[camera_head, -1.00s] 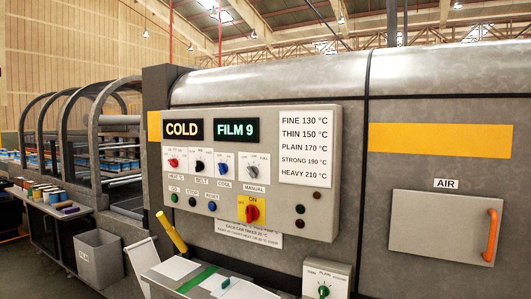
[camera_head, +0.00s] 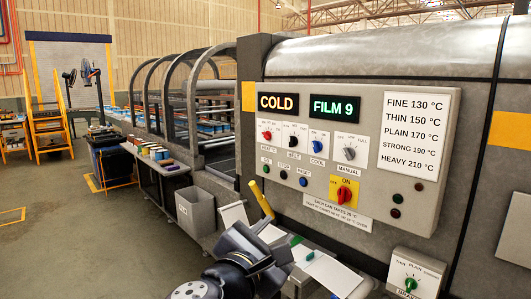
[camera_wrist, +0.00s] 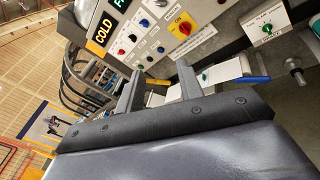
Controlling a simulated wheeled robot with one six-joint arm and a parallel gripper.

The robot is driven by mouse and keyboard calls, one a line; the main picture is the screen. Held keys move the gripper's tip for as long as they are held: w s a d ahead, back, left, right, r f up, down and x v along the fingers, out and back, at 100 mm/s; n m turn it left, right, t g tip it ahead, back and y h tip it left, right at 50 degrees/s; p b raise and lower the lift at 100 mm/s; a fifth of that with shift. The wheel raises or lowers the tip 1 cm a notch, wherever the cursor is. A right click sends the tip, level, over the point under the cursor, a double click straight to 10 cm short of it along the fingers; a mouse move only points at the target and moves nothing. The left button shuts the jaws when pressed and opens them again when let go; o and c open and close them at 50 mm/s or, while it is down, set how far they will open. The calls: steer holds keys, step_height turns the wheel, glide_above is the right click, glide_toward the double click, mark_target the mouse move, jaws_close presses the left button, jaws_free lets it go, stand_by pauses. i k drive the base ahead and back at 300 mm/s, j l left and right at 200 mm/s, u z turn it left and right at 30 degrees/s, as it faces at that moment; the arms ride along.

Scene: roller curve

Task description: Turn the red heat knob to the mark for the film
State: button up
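The red heat knob (camera_head: 267,135) is at the left of the upper knob row, under the lit COLD display (camera_head: 278,103) and beside the FILM 9 display (camera_head: 334,108). Its pointer angle is too small to read. It also shows in the wrist view (camera_wrist: 132,37). A printed card (camera_head: 412,135) lists FINE 130, THIN 150, PLAIN 170, STRONG 190 and HEAVY 210 °C. My gripper (camera_wrist: 159,66) is open and empty, its fingers apart, below the panel and clear of the knobs. My dark arm shows at the bottom of the head view.
Beside the heat knob are the belt knob (camera_head: 292,140), cool knob (camera_head: 317,146) and manual knob (camera_head: 349,153). Below are several buttons and the red ON switch (camera_head: 344,194). A yellow handle (camera_head: 262,200) and a ledge with papers (camera_head: 328,272) lie under the panel. A grey bin (camera_head: 196,213) stands left.

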mark_target(267, 135)
steer(key=i+j+z, duration=0.15)
steer(key=i+j, duration=0.15)
steer(key=i+j+z, duration=0.1)
steer(key=i+j, duration=0.25)
steer(key=i+j+z, duration=0.15)
steer(key=i+j, duration=0.25)
steer(key=i+j+z, duration=0.1)
steer(key=i+j, duration=0.25)
steer(key=i+j+z, duration=0.15)
steer(key=i+j, duration=0.15)
steer(key=j, duration=0.25)
steer(key=i+j+z, duration=0.1)
steer(key=i+j, duration=0.2)
steer(key=j, duration=0.15)
